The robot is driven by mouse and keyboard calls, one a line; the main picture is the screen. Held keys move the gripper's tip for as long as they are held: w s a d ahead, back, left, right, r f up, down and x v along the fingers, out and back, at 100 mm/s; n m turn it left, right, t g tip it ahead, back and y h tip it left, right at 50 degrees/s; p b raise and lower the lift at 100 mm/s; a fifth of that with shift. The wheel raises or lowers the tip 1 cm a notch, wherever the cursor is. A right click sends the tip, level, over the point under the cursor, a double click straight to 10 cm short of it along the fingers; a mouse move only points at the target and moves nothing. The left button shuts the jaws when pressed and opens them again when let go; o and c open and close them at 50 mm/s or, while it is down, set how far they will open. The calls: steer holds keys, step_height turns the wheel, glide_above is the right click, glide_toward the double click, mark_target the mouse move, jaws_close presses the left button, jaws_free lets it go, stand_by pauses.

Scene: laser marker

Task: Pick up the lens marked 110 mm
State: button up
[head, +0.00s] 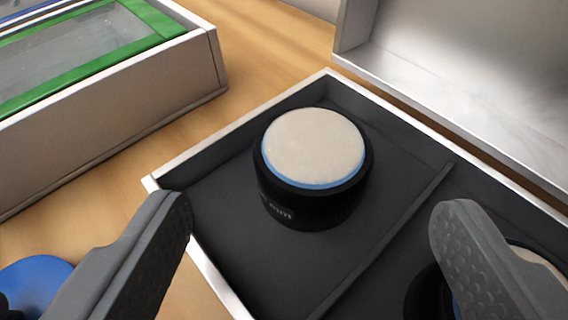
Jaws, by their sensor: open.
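A black cylindrical lens (312,165) with a pale top and a blue ring stands upright in one compartment of a dark-lined tray (385,264). Its side has white lettering; only part of it shows, ending in "mm", and I cannot read the number. A second black lens (426,294) with a pale top sits in the compartment at the lower right, mostly hidden behind my right finger. My gripper (318,220) is open and empty, its fingers spread wide to either side of the first lens, nearer the camera and apart from it.
A white box (120,98) with green-framed panes (60,75) stands at the upper left. A grey metal lid or tray (455,75) is at the upper right. A blue round object (38,283) lies at the lower left. A divider (400,225) separates the compartments.

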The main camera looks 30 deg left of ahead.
mark_target(312, 161)
steer(key=shift+b+x, duration=0.55)
steer(key=shift+x, duration=2.25)
steer(key=shift+d, duration=0.1)
steer(key=shift+c, duration=0.3)
steer(key=c, duration=1.1)
steer(key=shift+r, duration=0.2)
